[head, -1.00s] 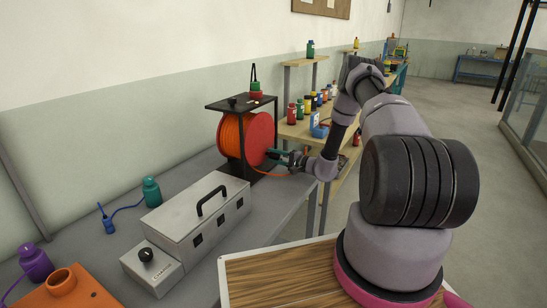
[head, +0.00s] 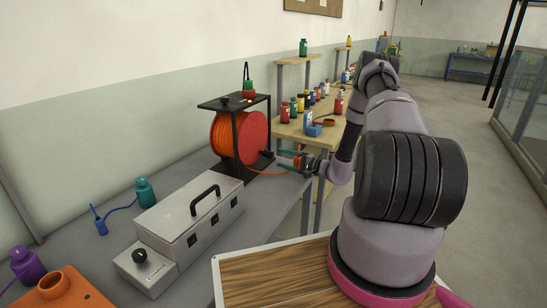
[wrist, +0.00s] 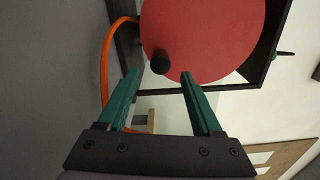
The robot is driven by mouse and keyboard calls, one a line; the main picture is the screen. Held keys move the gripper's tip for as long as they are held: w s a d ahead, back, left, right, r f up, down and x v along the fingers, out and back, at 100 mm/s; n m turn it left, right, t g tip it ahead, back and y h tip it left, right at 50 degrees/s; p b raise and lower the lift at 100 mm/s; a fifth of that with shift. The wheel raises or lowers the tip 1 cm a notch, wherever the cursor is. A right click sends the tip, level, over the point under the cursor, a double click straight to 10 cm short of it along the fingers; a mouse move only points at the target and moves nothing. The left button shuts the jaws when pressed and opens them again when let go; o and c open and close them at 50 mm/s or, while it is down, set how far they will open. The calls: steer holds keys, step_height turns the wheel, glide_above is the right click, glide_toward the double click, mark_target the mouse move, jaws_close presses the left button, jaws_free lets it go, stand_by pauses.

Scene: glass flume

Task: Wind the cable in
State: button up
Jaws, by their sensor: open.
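The cable reel (head: 229,136) is an orange-wound drum with a red disc face, held in a black frame on the grey bench. In the wrist view the red disc (wrist: 205,35) fills the upper middle, with a black crank knob (wrist: 160,63) on it. My gripper (head: 286,160) is open, to the right of the reel and apart from it. In the wrist view its green fingers (wrist: 159,74) point at the disc, and the knob appears between their tips; nothing is gripped. The orange cable (head: 268,173) runs from the reel's lower side towards the right; it also curves left of the disc in the wrist view (wrist: 104,60).
A grey metal case (head: 185,218) with a black handle stands in front of the reel. A green bottle (head: 145,192) and an orange block (head: 65,290) are on the bench. A wooden shelf (head: 300,131) with several bottles stands beyond the gripper.

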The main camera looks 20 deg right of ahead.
steer(key=shift+v, duration=1.5)
